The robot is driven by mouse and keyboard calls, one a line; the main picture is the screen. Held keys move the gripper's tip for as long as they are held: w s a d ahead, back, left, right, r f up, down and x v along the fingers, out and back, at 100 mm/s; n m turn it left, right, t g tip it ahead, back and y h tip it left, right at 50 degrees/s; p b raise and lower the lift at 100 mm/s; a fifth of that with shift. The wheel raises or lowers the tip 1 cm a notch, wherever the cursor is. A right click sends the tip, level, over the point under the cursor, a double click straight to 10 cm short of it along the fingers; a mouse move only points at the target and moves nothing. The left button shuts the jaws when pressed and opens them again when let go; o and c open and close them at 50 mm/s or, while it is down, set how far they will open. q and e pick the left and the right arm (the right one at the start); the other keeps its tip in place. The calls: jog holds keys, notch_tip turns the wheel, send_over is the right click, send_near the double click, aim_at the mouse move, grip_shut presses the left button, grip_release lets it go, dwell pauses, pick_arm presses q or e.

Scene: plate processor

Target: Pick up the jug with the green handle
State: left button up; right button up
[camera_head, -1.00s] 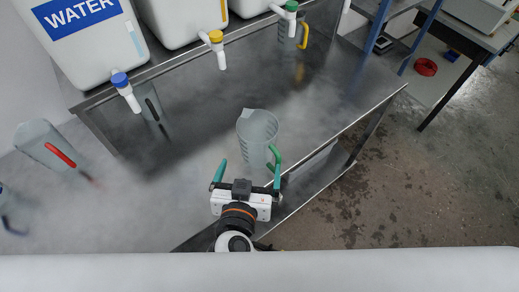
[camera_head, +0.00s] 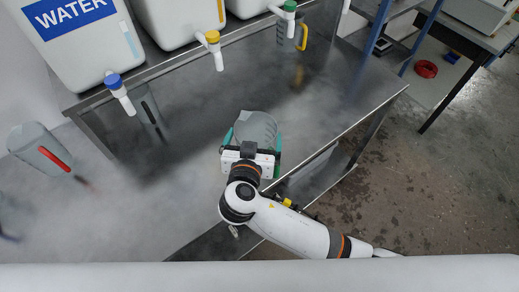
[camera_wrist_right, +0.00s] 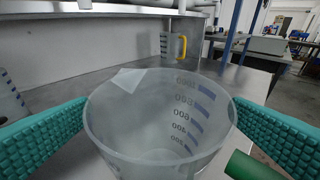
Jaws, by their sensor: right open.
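The jug with the green handle (camera_head: 258,126) stands upright on the steel table, a clear grey measuring jug. In the right wrist view the jug (camera_wrist_right: 160,120) fills the middle, and I look down over its rim. Its green handle (camera_wrist_right: 252,167) shows at the lower right, between the jug body and the right-hand finger. My right gripper (camera_head: 253,139) is open, with one teal ribbed finger on each side of the jug; I cannot tell whether either finger touches it. The gripper's body hides the jug's lower part in the head view. My left gripper is not in view.
A jug with a yellow handle (camera_head: 288,40) stands farther back. A jug with a red handle (camera_head: 40,150) is at the left. White water containers (camera_head: 80,45) with blue, yellow and green taps stand on the raised back shelf. The table's front edge lies close to the right of the jug.

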jog(key=shift+c, duration=0.3)
jog(key=c, duration=0.9)
jog(key=shift+r, duration=0.1)
jog(key=shift+c, duration=0.2)
